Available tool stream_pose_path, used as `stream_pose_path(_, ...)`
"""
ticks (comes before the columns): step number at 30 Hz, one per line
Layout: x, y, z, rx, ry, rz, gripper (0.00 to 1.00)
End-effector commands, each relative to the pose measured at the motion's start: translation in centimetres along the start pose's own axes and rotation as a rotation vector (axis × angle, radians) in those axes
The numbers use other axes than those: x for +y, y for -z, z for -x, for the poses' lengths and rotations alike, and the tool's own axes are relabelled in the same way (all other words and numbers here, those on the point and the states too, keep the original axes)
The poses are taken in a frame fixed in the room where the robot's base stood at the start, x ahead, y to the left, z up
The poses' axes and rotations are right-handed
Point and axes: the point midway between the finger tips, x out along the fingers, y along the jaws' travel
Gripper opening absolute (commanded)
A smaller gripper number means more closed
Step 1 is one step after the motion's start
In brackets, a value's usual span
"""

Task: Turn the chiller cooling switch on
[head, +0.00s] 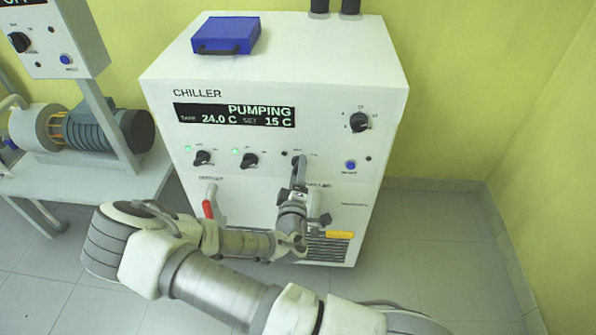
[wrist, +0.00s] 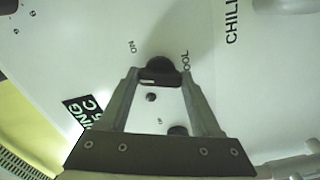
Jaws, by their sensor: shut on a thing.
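The white chiller (head: 180,100) stands ahead with a display (head: 234,115) reading PUMPING, 24.0 C and SET 15 C. The chiller cooling switch (head: 296,160) is a black knob, the third in the row, mostly hidden by my gripper (head: 299,173). In the wrist view, the knob (wrist: 160,68) sits between the two fingertips of my gripper (wrist: 160,77), which is shut on it. The lettering ON and part of COOL show near it. The small lamp (head: 284,154) beside the switch looks dark.
Two knobs to the left (head: 202,158) (head: 249,160) have lit green lamps above them. A larger knob (head: 358,122) and a blue button (head: 350,165) are at right. A red-handled valve (head: 208,207) and a yellow-handled valve (head: 340,235) are lower. A blue case (head: 227,35) lies on top.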

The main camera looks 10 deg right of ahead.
Motion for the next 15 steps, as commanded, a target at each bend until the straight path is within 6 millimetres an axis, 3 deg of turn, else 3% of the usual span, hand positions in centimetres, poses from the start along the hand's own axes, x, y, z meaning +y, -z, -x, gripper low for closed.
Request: stream_pose_path(15, 0.05, -0.02, -0.13, 0.0, -0.004, -0.471, 0.09)
